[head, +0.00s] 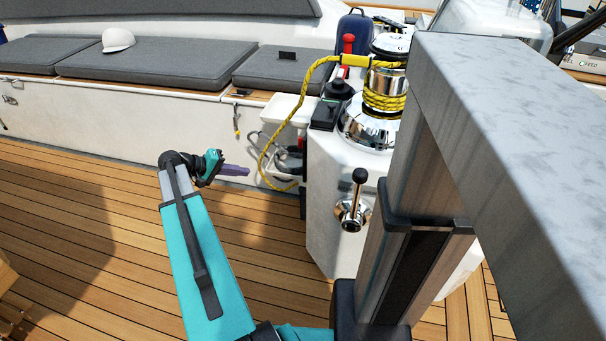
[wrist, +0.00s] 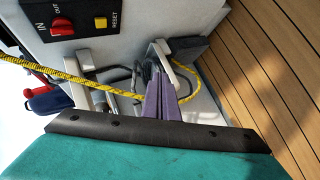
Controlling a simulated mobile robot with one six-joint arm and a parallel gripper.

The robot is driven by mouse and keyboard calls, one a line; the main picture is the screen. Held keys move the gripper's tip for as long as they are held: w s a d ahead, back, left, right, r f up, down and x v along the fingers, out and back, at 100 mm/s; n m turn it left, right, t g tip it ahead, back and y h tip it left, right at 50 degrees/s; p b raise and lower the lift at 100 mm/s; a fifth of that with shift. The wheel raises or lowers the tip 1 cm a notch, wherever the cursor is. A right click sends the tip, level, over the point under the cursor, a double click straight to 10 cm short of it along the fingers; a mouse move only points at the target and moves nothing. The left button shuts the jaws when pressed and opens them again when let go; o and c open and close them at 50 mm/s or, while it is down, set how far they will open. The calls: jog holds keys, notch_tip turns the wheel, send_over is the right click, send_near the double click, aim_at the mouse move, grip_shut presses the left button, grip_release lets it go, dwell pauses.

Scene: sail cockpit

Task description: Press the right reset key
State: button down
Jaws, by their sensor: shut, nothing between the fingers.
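A yellow reset key (wrist: 100,22) labelled RESET shows on a black panel (wrist: 80,22) at the top left of the wrist view. Beside it is a red switch (wrist: 62,27) marked IN and OUT. Only one reset key is in view. My gripper (wrist: 158,85) has its purple fingers together, with nothing between them. It is apart from the key, which lies above and left of the fingertips in the wrist view. In the head view my gripper (head: 236,170) is over the deck, left of the white winch pedestal (head: 335,200). The key's face cannot be made out there.
A yellow rope (head: 264,160) hangs from the chrome winch (head: 370,120) and crosses the wrist view behind my fingers. A winch handle (head: 353,200) juts from the pedestal. A bench with grey cushions (head: 150,62) runs along the back.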

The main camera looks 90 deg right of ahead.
jog(key=s+d+r+m+g+b, duration=0.1)
jog(key=s+d+r+m+b, duration=0.1)
jog(key=s+d, duration=0.3)
jog(key=s+r, duration=0.1)
jog(key=s, duration=0.2)
jog(key=shift+r+g+b, duration=0.25)
jog(key=shift+g+b, duration=0.15)
jog(key=shift+s+a, duration=0.1)
jog(key=shift+s, duration=0.15)
jog(key=s+a, duration=0.1)
jog(key=s, duration=0.7)
jog(key=shift+s+a+b, duration=0.15)
jog(key=shift+a+b, duration=0.15)
jog(key=shift+b, duration=0.1)
jog(key=shift+s+a, duration=0.15)
jog(key=shift+s, duration=0.75)
dwell(2.5)
jog(key=shift+w, duration=0.2)
jog(key=shift+w+p, duration=0.3)
jog(key=shift+w, duration=0.35)
dwell(0.4)
